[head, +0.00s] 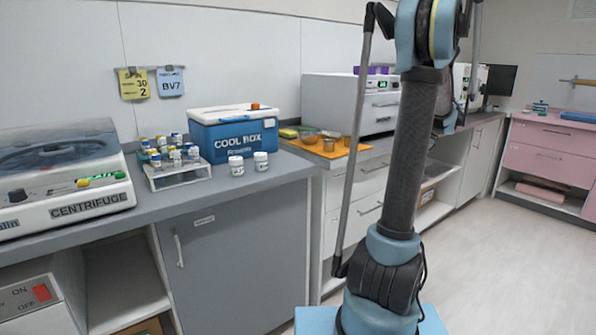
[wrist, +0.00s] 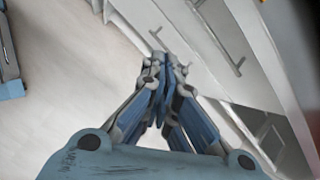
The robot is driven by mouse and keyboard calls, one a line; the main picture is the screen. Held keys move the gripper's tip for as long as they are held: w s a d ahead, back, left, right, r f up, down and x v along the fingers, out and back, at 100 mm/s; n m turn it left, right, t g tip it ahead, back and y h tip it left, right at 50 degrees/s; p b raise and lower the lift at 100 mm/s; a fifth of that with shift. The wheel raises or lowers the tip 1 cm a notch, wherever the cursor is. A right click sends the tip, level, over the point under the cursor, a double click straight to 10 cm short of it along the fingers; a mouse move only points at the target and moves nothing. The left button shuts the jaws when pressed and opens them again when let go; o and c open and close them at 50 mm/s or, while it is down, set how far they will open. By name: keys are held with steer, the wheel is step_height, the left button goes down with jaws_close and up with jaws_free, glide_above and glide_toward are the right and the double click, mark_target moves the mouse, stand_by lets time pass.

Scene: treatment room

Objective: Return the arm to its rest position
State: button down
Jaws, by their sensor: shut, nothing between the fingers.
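My gripper (wrist: 166,68) shows in the wrist view with its blue and grey fingers closed together and nothing between them. It hangs over the pale floor beside a white cabinet front with drawer handles (wrist: 238,66). In the head view my arm stands upright at centre right, and its gripper is not visible there. No object is touching the fingers.
A grey counter (head: 90,230) holds a centrifuge (head: 60,170), a rack of vials (head: 178,175), a blue cool box (head: 235,135) and two white jars (head: 260,163). An orange mat (head: 325,150) lies further right. The floor (head: 500,270) at right is clear, before a pink cabinet (head: 548,150).

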steer(key=s+a+n+g+h, duration=0.2)
steer(key=s+a+n, duration=0.8)
steer(key=s+a, duration=0.8)
steer(key=s+a+f+n+h, duration=0.1)
steer(key=s+f+n, duration=0.3)
steer(key=s, duration=0.3)
steer(key=s+a+f+n+h, duration=0.1)
steer(key=s+a+f+n, duration=0.1)
steer(key=s, duration=0.4)
steer(key=s+a+f+n, duration=0.2)
steer(key=s+f+n, duration=0.3)
steer(key=s, duration=0.2)
steer(key=shift+s+a+f+n+g+h, duration=0.25)
steer(key=shift+s+f+n+g+h, duration=0.05)
steer(key=shift+s+f+h, duration=0.1)
steer(key=shift+w+f, duration=0.2)
steer(key=shift+w, duration=0.3)
